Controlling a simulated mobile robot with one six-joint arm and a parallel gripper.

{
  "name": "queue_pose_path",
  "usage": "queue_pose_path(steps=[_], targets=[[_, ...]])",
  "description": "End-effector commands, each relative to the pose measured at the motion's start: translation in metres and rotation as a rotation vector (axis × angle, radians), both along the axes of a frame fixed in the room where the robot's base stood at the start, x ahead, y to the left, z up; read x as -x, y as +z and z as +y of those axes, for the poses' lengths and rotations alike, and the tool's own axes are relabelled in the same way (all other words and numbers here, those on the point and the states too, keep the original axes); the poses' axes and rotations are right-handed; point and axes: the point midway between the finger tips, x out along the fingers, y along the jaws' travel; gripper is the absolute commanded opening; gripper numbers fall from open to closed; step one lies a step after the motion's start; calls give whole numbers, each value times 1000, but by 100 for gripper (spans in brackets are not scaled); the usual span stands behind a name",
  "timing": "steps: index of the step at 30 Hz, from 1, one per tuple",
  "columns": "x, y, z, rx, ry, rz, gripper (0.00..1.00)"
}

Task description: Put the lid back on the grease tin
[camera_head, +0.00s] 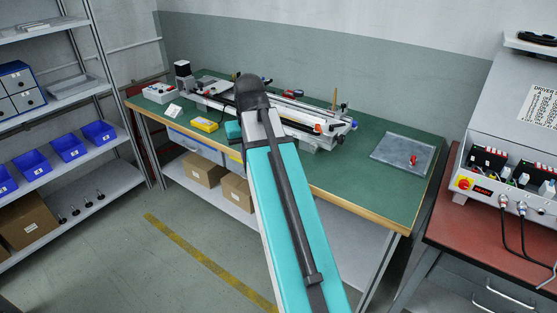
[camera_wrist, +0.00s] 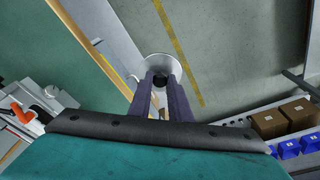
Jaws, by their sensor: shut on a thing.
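My gripper (camera_wrist: 160,84) shows in the wrist view, with its two dark fingers shut on a black knob. The knob belongs to a pale grey round disc, which looks like the lid (camera_wrist: 158,60). The lid appears held in the air, with the floor and a table edge behind it. In the head view my arm hides the gripper and the lid. I cannot pick out the grease tin for sure in either view.
Shelves with blue bins (camera_head: 68,149) stand left, a control console (camera_head: 505,190) right. The bench's front right is clear.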

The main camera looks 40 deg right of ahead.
Motion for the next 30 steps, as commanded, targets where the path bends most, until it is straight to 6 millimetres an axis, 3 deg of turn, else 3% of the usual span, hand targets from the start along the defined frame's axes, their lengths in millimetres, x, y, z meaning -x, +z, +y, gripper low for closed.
queue_pose_path(steps=[9, 21, 25, 30], targets=[[-40, 19, 85, 0, 136, 0, 0], [-67, 37, 188, 0, 290, 0, 0], [-69, 39, 206, 0, 315, 0, 0], [-70, 40, 213, 0, 325, 0, 0]])
